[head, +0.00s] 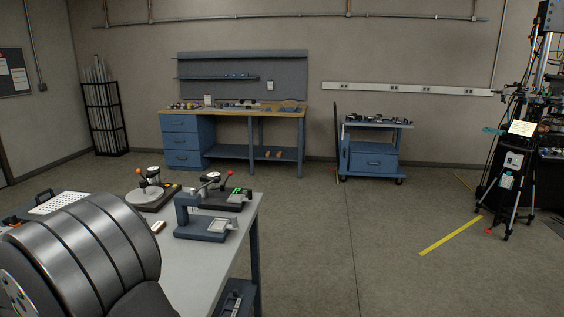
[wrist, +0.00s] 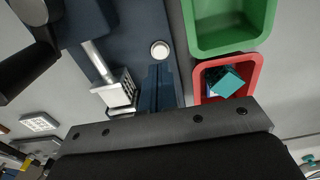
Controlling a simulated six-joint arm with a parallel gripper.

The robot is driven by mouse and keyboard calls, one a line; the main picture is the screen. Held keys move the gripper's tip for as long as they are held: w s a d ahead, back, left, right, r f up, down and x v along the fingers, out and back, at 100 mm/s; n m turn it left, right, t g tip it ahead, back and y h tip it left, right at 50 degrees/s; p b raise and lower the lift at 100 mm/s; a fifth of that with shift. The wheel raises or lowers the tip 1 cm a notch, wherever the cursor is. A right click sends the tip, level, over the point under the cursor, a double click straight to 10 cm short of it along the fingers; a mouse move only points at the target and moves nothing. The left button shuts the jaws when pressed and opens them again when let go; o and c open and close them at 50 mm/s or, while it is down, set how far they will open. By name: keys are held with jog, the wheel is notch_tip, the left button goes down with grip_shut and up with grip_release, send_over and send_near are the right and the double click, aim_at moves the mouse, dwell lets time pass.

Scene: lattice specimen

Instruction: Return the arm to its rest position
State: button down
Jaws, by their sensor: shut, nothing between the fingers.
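In the wrist view, my gripper (wrist: 158,90) points down over the dark blue base of a bench device. Its slim fingers look closed together, with nothing seen between them. The dark gripper body fills the bottom of that view. A white lattice-like block (wrist: 118,90) sits left of the fingers, at the end of a silver rod on the blue device (wrist: 88,20). My gripper is not visible in the head view, where a large ribbed metal part of my arm seems to fill the lower left corner.
A green bin (wrist: 268,40) looks empty; a red bin (wrist: 253,77) holds a teal block (wrist: 225,81). In the head view the table (head: 185,268) carries a blue C-shaped device (head: 205,228) and two dial instruments (head: 148,190) (head: 222,195). Open floor lies right.

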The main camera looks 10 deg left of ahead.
jog(key=shift+f, duration=2)
jog(key=shift+r, duration=0.7)
jog(key=shift+f, duration=0.1)
jog(key=shift+r, duration=2.8)
notch_tip(320, 180, up, 10)
jog(key=n, duration=1.8)
notch_tip(320, 180, down, 10)
jog(key=shift+r, duration=0.15)
jog(key=shift+d, duration=0.1)
